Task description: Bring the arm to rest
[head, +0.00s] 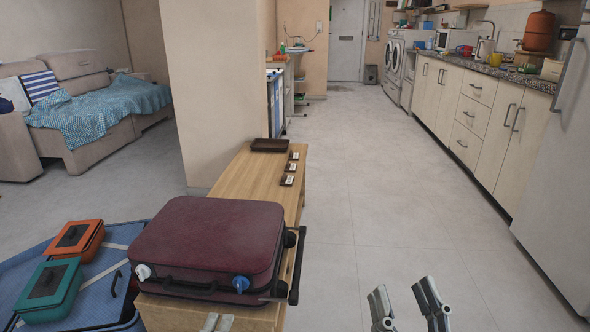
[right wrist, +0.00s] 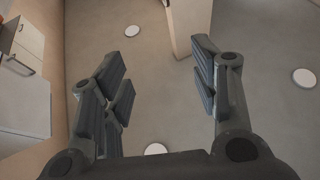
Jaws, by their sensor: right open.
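My right gripper (head: 405,304) is at the bottom of the head view, right of the bench, over bare floor. Its two fingers stand apart with nothing between them. In the right wrist view the same gripper (right wrist: 160,80) is open and empty, with what looks like the ceiling and its round lights behind it. Two grey tips at the bottom edge of the head view look like my left gripper (head: 216,323), in front of the bench's near end. Most of it is cut off, so its opening is unclear.
A dark red suitcase (head: 212,241) lies on the wooden bench (head: 235,178). A dark tray (head: 270,145) and small labelled holders (head: 290,167) sit farther along. An open blue suitcase (head: 100,315) holds orange (head: 76,239) and green (head: 48,289) cases. The aisle floor (head: 385,195) is clear.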

